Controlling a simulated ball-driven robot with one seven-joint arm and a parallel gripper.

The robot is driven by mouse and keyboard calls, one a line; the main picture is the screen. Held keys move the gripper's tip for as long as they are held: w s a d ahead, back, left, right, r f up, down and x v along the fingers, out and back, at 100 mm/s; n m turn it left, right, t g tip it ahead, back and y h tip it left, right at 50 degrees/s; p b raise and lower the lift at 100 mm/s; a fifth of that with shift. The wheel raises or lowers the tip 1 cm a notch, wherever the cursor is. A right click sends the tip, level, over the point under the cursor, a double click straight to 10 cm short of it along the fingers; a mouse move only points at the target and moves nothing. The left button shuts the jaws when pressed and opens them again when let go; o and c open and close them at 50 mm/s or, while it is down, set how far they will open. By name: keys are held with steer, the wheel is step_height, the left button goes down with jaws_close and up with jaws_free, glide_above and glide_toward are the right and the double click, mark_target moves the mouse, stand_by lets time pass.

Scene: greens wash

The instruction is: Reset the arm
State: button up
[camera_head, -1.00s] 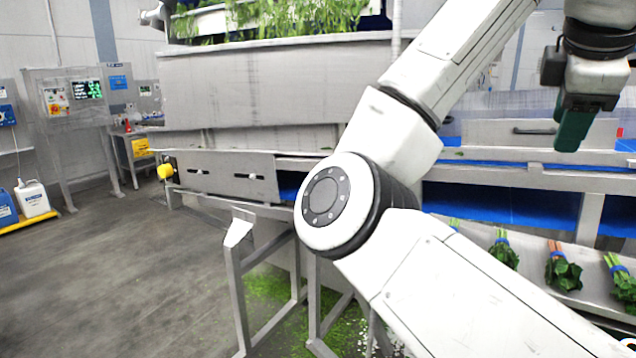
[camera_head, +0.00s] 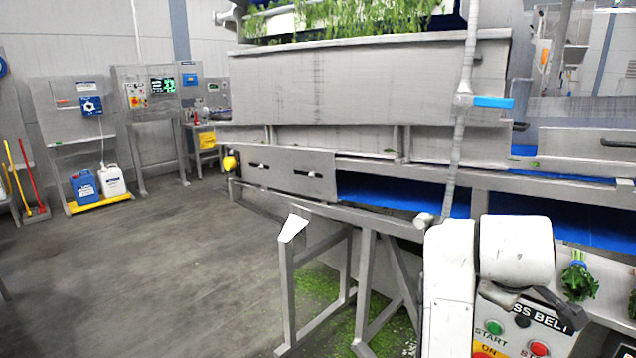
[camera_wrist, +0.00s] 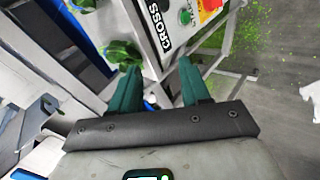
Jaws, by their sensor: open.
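My gripper (camera_wrist: 157,88) shows in the wrist view with its two green fingers apart and nothing between them. A leafy bunch (camera_wrist: 122,52) lies just beyond the left finger. In the head view my white arm (camera_head: 450,285) is folded low at the right, in front of part of the control box (camera_head: 505,318). I cannot make out the fingers in the head view.
The steel machine (camera_head: 370,95) with a blue belt (camera_head: 390,192) fills the middle and right. A steel stand (camera_head: 285,280) is in front of it. Bunched greens (camera_head: 578,278) lie at the right. Blue and white jugs (camera_head: 85,187) stand at left. The grey floor (camera_head: 160,270) at left is clear.

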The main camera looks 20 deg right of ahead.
steer(key=s+a+f+y, duration=0.2)
steer(key=a+f, duration=0.3)
steer(key=f, duration=0.7)
steer(key=s+a+f+m+g+y, duration=0.1)
steer(key=s+a+f+y, duration=0.2)
steer(key=s+a+f, duration=0.5)
steer(key=s+a+f+m+g+y, duration=0.1)
steer(key=s+a+f+m+y, duration=0.1)
steer(key=s+a+f, duration=0.6)
step_height(320, 180, down, 5)
steer(key=shift+s+r+g+y, duration=0.15)
steer(key=shift+s+g+y, duration=0.25)
steer(key=shift+s, duration=0.8)
